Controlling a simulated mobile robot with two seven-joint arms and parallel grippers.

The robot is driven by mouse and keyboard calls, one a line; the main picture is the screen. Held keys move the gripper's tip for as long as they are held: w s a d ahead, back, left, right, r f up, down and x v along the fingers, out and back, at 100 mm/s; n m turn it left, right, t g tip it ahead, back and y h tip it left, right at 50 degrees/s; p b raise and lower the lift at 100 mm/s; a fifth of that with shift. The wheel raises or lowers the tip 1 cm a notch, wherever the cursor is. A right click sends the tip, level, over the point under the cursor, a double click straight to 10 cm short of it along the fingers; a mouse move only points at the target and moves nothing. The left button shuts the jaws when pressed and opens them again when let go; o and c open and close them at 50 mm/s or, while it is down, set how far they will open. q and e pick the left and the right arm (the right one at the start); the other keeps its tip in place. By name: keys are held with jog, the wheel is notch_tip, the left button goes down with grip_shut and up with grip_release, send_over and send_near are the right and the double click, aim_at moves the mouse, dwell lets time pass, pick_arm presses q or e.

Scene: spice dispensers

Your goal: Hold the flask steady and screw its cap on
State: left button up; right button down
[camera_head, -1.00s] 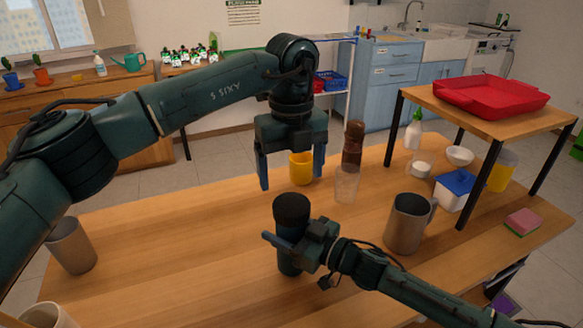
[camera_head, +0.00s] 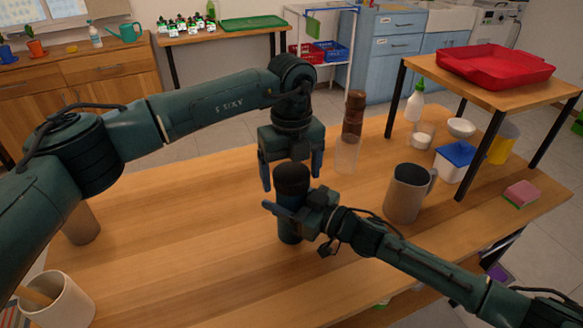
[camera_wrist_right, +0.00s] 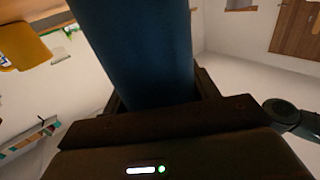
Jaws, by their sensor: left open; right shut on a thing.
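The dark blue flask (camera_head: 289,229) stands upright near the middle of the wooden table; I cannot tell if its base touches the tabletop. A black ribbed cap (camera_head: 292,177) sits on its top; how tightly is not visible. My right gripper (camera_head: 292,213) is shut around the flask's body, below the cap. In the right wrist view the blue body (camera_wrist_right: 140,50) fills the space between the jaws. My left gripper (camera_head: 291,184) is open and points down at the cap, with a finger to each side of it in the picture. I see no clear contact with the cap.
A clear glass (camera_head: 347,155) and a brown grinder (camera_head: 353,115) stand behind to the right. A metal jug (camera_head: 407,193) is right of the flask. A raised shelf with a red tray (camera_head: 495,66) stands at the right. A cream cup (camera_head: 60,303) is front left. The table's left-middle is clear.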

pick_arm(q)
jog(key=c, duration=1)
jog(key=m, duration=0.4)
jog(key=shift+m, duration=0.3)
jog(key=m, duration=1)
jog(key=shift+m, duration=0.4)
jog(key=m, duration=0.5)
jog(key=shift+m, duration=0.4)
jog(key=o, duration=1.2)
jog(key=shift+c, duration=0.2)
jog(key=shift+r, duration=0.1)
notch_tip(320, 180, up, 12)
